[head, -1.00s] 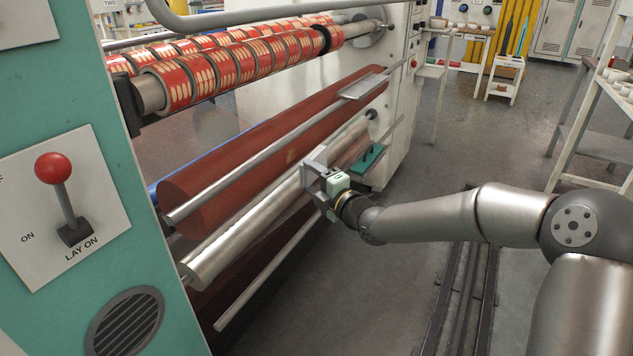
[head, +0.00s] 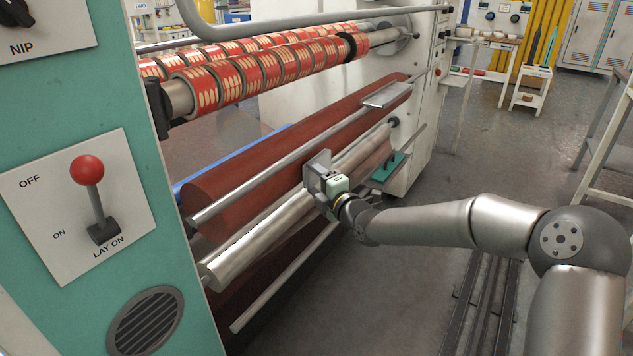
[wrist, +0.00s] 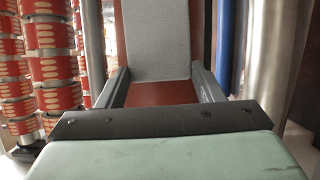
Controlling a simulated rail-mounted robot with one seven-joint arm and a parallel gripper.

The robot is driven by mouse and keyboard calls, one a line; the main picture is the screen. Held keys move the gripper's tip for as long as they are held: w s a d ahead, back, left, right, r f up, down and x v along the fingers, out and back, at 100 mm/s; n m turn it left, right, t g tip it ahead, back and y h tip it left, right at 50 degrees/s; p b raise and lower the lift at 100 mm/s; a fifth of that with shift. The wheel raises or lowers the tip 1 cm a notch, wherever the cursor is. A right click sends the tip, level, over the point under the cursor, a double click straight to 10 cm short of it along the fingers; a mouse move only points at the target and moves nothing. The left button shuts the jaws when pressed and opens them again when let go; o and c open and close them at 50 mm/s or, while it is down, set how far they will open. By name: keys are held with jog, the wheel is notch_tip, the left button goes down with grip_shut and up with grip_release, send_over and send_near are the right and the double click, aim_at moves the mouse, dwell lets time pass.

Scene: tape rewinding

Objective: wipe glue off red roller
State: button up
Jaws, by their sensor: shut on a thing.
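The red roller (head: 265,155) is a long dark red cylinder running from near left to far right in the head view. In the wrist view the red surface (wrist: 160,93) shows between my fingers. My gripper (head: 316,168) is at the front of the roller, about midway along it. It is shut on a pale grey cloth (wrist: 155,40), which lies flat in front of the red surface; I cannot tell whether it touches. The wrist view shows the gripper's two dark fingers (wrist: 157,82) at the cloth's sides. I cannot make out any glue.
A steel bar (head: 245,180) runs along the roller's front, with a shiny metal roller (head: 235,258) below. A small green tray (head: 390,172) is at the far end. Above are red printed tape rolls (head: 255,75). A red-knobbed lever (head: 88,172) is at left.

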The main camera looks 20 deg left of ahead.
jog(key=shift+w+a+b, duration=0.2)
jog(key=shift+a+b, duration=0.35)
jog(key=shift+a, duration=0.2)
dwell(0.3)
jog(key=w, duration=0.2)
jog(key=w+d, duration=0.1)
jog(key=shift+w, duration=0.4)
jog(key=shift+a+f+b, duration=0.1)
jog(key=shift+f+b, duration=0.05)
jog(key=shift+b, duration=0.55)
jog(key=shift+s, duration=0.1)
jog(key=s+b, duration=0.2)
jog(key=shift+a+f+b, duration=0.1)
jog(key=shift+a+b, duration=0.1)
jog(key=shift+b, duration=0.15)
jog(key=shift+s+a+r+b, duration=0.15)
jog(key=shift+s+r+b, duration=0.05)
jog(key=shift+s+b, duration=0.6)
